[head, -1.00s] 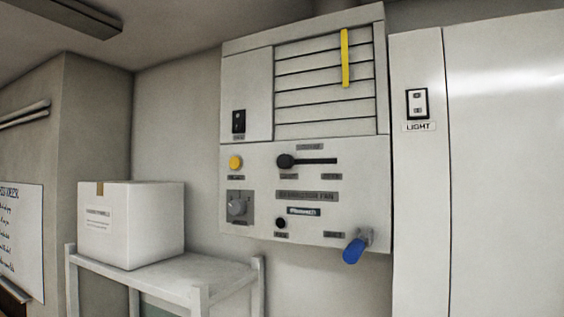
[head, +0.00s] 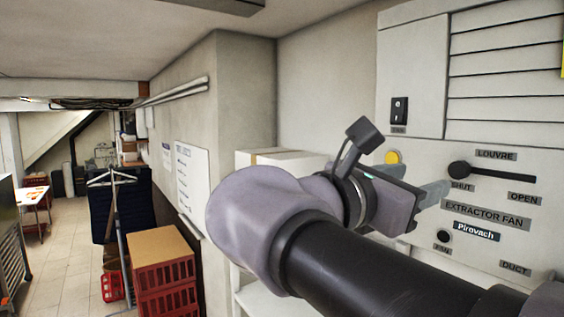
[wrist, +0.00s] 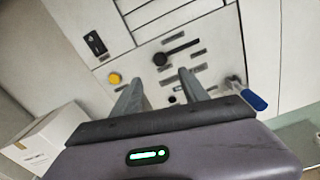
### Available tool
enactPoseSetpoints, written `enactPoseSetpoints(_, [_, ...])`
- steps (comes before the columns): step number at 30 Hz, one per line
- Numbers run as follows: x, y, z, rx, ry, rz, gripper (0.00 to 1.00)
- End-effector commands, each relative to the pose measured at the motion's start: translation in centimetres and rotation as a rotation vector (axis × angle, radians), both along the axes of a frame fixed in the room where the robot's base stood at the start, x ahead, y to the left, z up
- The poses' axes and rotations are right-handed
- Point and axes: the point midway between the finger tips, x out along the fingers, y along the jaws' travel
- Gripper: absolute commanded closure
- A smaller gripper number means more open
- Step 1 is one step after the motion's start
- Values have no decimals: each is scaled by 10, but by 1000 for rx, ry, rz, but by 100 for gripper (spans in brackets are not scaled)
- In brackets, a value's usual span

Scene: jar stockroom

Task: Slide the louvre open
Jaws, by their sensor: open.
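The louvre slider's black knob (head: 459,171) sits at the left end of its slot, above the SHUT label (head: 462,187). The slot (head: 510,177) runs right toward the OPEN label (head: 525,198). In the wrist view the knob (wrist: 160,59) shows just beyond my fingertips. The louvre slats (head: 505,82) form a flat panel with dark lines between them, above the slider. My gripper (head: 440,189) is in front of the panel, left of and below the knob in the head view. In the wrist view my gripper (wrist: 160,76) has its fingers apart, with nothing between them.
A yellow button (head: 392,157) and a rocker switch (head: 399,110) are left of the slider. A blue-handled lever (wrist: 256,101) sticks out at the panel's lower right. A white box (head: 280,158) stands left of the panel. Red crates (head: 165,290) stand on the floor farther left.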

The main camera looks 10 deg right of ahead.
Motion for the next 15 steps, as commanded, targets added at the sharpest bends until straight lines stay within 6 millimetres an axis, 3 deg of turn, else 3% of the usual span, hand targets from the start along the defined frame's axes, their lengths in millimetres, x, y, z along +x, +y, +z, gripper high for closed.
enactPoseSetpoints(9, [35,-91,1,1,4,-8,48])
enactPoseSetpoints(15, [50,-124,1,1,2,-3,48])
